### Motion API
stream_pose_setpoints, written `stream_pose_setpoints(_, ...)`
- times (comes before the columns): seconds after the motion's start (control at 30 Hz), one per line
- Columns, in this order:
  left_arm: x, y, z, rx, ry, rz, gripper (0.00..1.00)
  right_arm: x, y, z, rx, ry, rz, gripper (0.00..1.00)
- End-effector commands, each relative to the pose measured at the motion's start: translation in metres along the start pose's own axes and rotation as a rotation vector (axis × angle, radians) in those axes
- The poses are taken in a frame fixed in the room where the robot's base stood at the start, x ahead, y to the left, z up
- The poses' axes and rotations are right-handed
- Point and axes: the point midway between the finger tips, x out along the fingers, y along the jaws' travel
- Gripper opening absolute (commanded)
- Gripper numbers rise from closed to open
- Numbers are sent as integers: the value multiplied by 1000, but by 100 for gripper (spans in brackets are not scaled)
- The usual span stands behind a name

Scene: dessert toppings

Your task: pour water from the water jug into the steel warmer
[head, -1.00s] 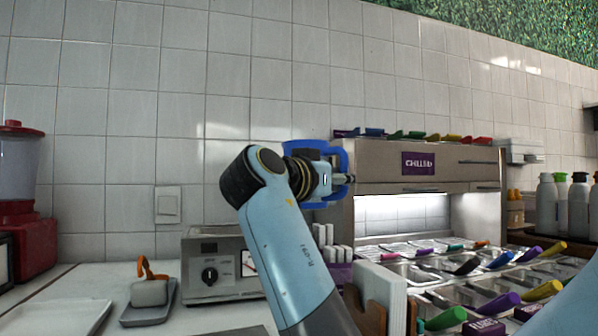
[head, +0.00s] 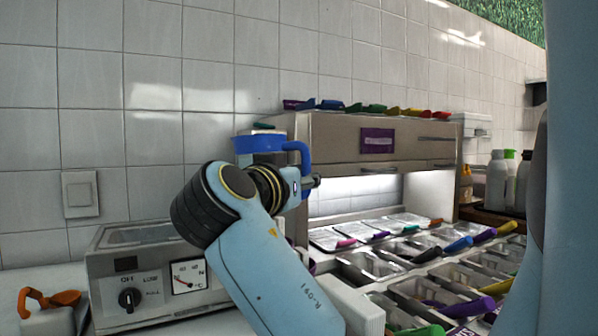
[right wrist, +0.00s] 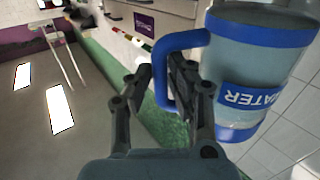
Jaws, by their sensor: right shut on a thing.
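The water jug (head: 258,143) has a blue rim and a blue handle. In the head view only its upper part shows, looking about upright, and my right arm hides the rest. In the right wrist view the clear jug (right wrist: 255,65) carries a blue label with partly visible lettering. My right gripper (head: 308,182) is shut on the handle; its fingers also show in the right wrist view (right wrist: 160,80). The steel warmer (head: 112,290) stands on the counter at lower left, with a dial and a gauge on its front. The jug is up and right of it in the picture. My left gripper is not in view.
A steel topping station (head: 345,135) with a purple sign stands to the right, with trays and colored scoops in front. White bottles (head: 497,178) are at far right. A grey container with an orange handle (head: 50,300) sits left of the warmer. A tiled wall is behind.

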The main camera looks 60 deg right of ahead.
Motion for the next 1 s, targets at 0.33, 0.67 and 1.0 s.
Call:
stream_pose_setpoints(0.33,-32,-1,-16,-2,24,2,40,0,1,-12,-150,7,1,0)
stream_pose_setpoints(0.67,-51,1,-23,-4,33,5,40,0,0,-13,-275,9,1,0)
stream_pose_setpoints(1.0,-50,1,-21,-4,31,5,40,0,0,-12,-273,9,1,0)
